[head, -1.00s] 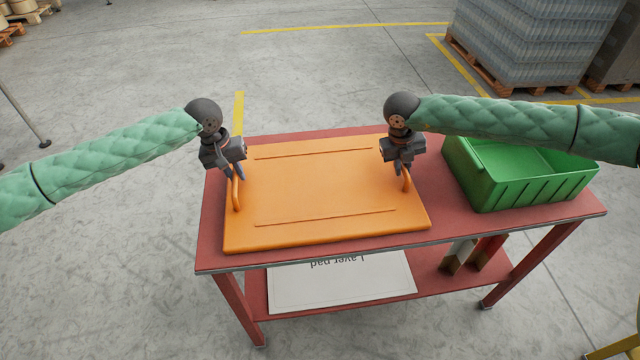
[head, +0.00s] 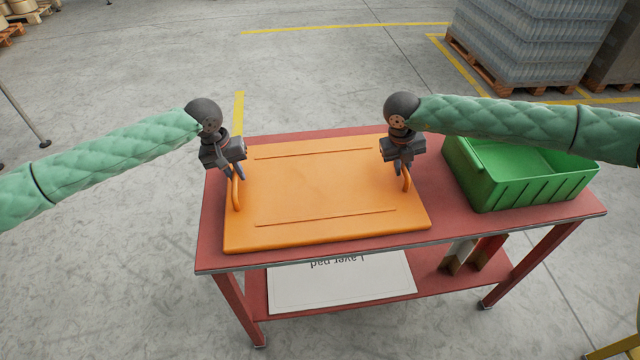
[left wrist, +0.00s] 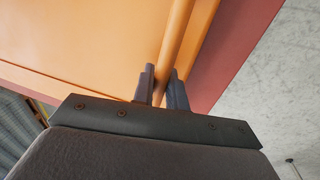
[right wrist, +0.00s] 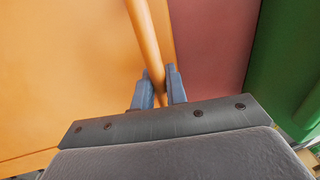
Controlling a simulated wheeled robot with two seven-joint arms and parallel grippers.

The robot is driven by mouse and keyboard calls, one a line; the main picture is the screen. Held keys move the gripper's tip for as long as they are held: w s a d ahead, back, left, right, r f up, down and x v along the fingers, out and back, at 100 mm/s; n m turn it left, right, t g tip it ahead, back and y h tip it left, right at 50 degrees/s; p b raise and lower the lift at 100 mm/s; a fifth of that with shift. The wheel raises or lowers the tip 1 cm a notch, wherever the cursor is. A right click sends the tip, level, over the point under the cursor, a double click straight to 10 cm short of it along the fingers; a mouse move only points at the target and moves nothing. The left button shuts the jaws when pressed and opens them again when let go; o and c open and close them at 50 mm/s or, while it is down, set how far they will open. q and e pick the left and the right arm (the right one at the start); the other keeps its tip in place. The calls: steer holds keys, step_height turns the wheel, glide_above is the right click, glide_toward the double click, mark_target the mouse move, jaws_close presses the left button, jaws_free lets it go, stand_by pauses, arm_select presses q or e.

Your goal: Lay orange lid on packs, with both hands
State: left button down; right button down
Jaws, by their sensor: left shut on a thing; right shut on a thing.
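The orange lid (head: 320,190) lies flat on the red table, with an upright handle at its left and right ends. My left gripper (head: 238,175) is shut on the left handle (head: 236,194); the left wrist view shows its fingers (left wrist: 163,88) on either side of the bar. My right gripper (head: 405,166) is shut on the right handle (head: 407,180); the right wrist view shows its fingers (right wrist: 160,88) around that bar.
The red table (head: 480,225) carries a green crate (head: 530,190), which looks empty, to the right of the lid. A white layer pad (head: 340,285) lies on the lower shelf. A pallet of wrapped bottles (head: 535,40) stands behind on the floor.

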arm_select(q)
steer(key=shift+a+r, duration=0.1)
steer(key=shift+r, duration=0.05)
arm_select(e)
steer(key=shift+d+r, duration=0.1)
steer(key=shift+r, duration=0.1)
